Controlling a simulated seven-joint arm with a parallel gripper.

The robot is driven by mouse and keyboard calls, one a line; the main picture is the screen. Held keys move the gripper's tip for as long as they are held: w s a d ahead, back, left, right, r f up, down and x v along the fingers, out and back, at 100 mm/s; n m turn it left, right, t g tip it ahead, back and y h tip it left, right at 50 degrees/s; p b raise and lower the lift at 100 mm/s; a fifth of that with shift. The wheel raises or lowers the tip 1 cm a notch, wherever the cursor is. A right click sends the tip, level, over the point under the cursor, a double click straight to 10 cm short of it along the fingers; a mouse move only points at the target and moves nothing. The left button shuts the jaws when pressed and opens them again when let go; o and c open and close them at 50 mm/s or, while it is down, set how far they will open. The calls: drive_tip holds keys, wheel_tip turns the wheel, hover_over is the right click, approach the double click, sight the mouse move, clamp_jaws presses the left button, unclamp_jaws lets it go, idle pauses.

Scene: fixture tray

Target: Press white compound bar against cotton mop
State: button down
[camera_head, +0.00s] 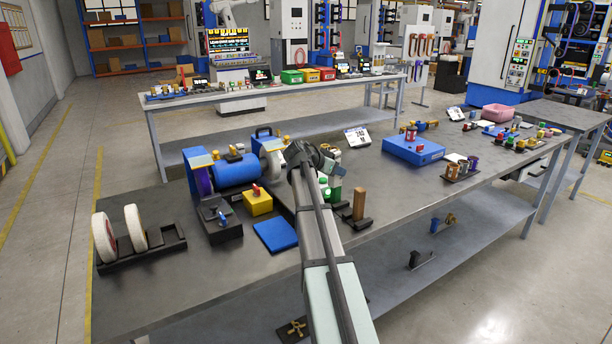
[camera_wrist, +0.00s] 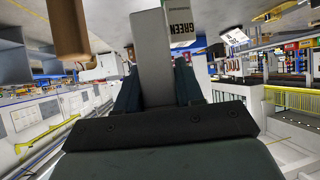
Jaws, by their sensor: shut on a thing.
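My gripper (camera_wrist: 155,90) is shut on a pale grey-white bar, the white compound bar (camera_wrist: 150,62), which sticks out past the fingers in the wrist view. In the head view my gripper (camera_head: 322,160) is above the bench, just right of the polishing machine, and the bar is hard to make out there. The pale cotton mop (camera_head: 273,164) is on the right end of the blue motor (camera_head: 236,170), partly hidden by my arm. I cannot see the bar touching the mop.
A brown bar (camera_head: 359,204) and green items (camera_head: 335,194) stand close to my gripper. A yellow box (camera_head: 257,203) and a blue mat (camera_head: 275,235) lie in front of the machine. Two white wheels (camera_head: 105,238) stand in a black rack at left.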

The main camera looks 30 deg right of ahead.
drive_tip(key=s+d, duration=0.1)
drive_tip(key=s+d+m+g, duration=0.1)
drive_tip(key=s+d+r+m+g, duration=0.1)
drive_tip(key=d, duration=0.1)
drive_tip(key=shift+d+r, duration=0.1)
idle(0.3)
